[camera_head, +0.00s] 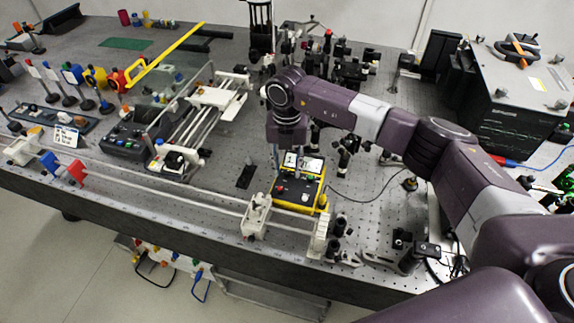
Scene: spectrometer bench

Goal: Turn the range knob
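A yellow-edged meter box (318,205) with a dark front panel sits on the bench near its front edge, right of the picture's middle. White display faces (308,164) show at its top. Small coloured knobs or buttons are on its panel; which one is the range knob is too small to tell. My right arm reaches in from the right. Its gripper (277,157) points down just above and behind the upper left of the box; contact cannot be told. The fingers are small and partly hidden, so their opening is unclear. My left gripper is not in view.
A white rail assembly (215,197) runs along the front edge beside the meter. Dark optical mounts (350,70) crowd the bench behind my arm. A large dark instrument (520,95) stands at the right. A black cable leads right from the meter.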

